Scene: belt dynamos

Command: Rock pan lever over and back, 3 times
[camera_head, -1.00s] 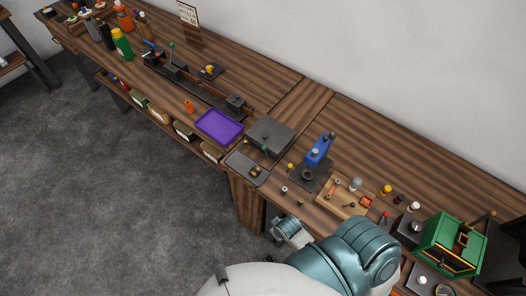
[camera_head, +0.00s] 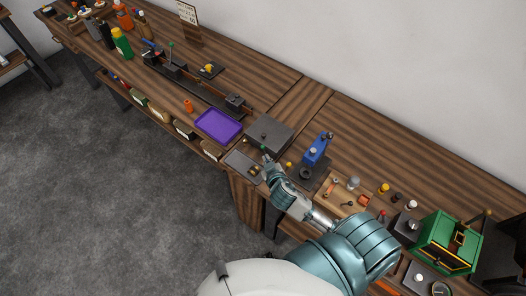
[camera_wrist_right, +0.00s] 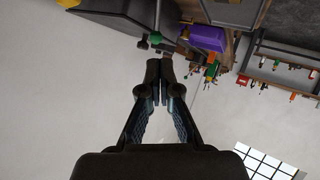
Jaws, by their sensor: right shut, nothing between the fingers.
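The pan lever, a thin rod with a green knob, shows at the front of a dark grey box (camera_head: 272,133) in the head view; its knob (camera_head: 264,147) is small there. In the right wrist view the green knob (camera_wrist_right: 155,38) stands just beyond my fingertips, with a visible gap in the picture. My right gripper (camera_head: 267,159) is by the front of the box, over the edge of the shallow grey pan (camera_head: 239,162). Its fingers (camera_wrist_right: 160,64) are together with nothing between them. My left gripper is in neither view.
A purple tray (camera_head: 219,125) lies left of the box. A blue press (camera_head: 316,149) and a wooden tray (camera_head: 325,189) with small parts stand to the right, close to my right forearm. A green machine (camera_head: 447,244) is further right. The bench behind the box is clear.

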